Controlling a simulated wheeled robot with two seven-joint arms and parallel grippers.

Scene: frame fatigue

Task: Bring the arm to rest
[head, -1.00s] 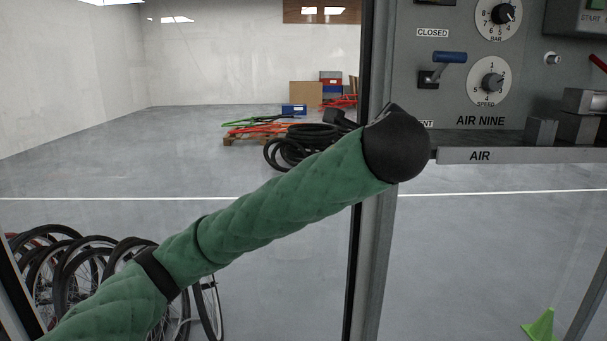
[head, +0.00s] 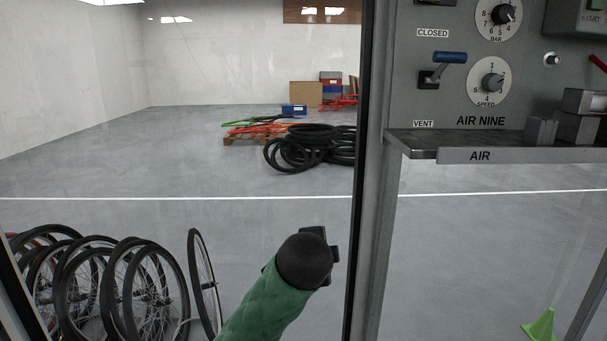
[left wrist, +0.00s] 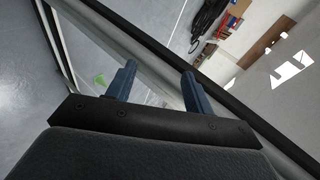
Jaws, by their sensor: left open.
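My left arm comes up from the bottom edge of the head view in a green quilted sleeve with a black rounded end. The left gripper (head: 328,250) is mostly hidden behind that black end; only dark parts show. In the left wrist view the left gripper (left wrist: 158,82) has two blue fingers standing well apart with nothing between them. It is open and empty, in free space left of the dark upright post (head: 360,200). My right gripper is in neither view.
A grey panel marked AIR NINE (head: 480,70) with a blue-handled lever (head: 450,57) and dials stands at the right, above a metal shelf (head: 500,153). Bicycle wheels (head: 110,285) stand lower left. Tyres (head: 300,150) lie farther back. A green cone (head: 540,325) is lower right.

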